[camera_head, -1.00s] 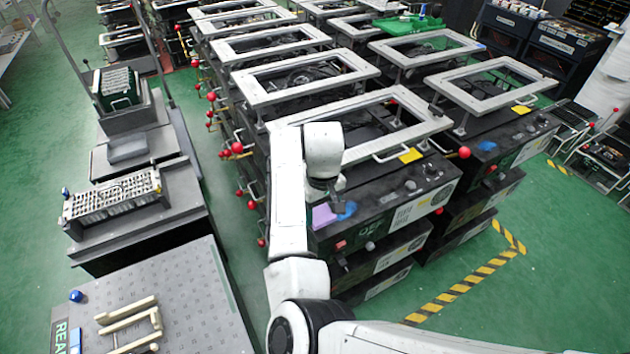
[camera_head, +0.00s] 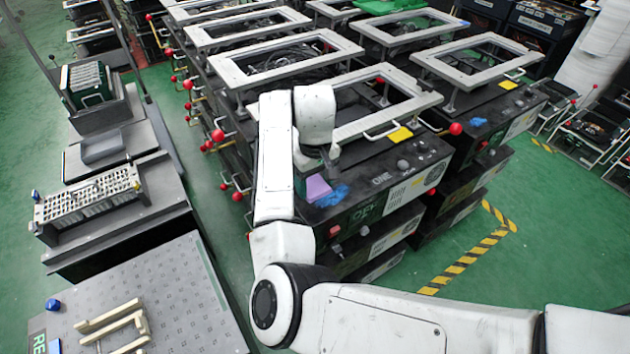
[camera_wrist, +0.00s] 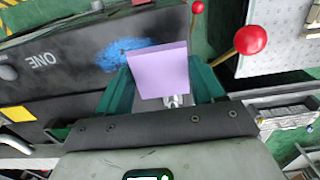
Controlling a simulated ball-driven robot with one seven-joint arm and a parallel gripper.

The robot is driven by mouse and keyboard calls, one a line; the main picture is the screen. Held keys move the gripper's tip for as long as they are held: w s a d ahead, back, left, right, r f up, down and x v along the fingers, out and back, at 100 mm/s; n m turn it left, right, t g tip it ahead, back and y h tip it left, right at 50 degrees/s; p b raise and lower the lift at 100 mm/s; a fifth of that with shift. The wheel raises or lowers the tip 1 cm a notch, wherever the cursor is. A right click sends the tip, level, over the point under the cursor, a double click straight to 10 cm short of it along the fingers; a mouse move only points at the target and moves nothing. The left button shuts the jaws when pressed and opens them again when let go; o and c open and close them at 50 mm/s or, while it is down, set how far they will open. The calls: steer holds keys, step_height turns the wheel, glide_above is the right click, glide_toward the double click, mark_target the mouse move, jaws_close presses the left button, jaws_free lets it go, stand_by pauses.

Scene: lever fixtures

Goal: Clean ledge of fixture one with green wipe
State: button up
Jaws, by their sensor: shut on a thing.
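Fixture one is the black bench marked ONE (camera_head: 381,179), with a framed top and a dark ledge along its front; the marking also shows in the wrist view (camera_wrist: 43,59). A blue smear (camera_head: 332,196) lies on the ledge near its left end. My gripper (camera_head: 325,165) is over that end, its green fingers (camera_wrist: 163,85) shut on a flat lilac pad (camera_wrist: 159,72). The pad also shows in the head view (camera_head: 317,188), right beside the smear (camera_wrist: 124,52) and covering part of it. I cannot tell whether it touches the ledge. No green wipe is clearly visible.
A red-ball lever (camera_wrist: 250,40) stands close to my gripper. Another red ball (camera_head: 456,128) is at the fixture's right. A yellow tag (camera_head: 400,135) and a dark knob (camera_head: 403,164) sit along the ledge. Green floor is open at right.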

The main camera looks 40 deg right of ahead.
steer(key=shift+r, duration=0.1)
steer(key=shift+s+r+t+p, duration=0.1)
steer(key=shift+t+p, duration=0.3)
steer(key=shift+t, duration=0.5)
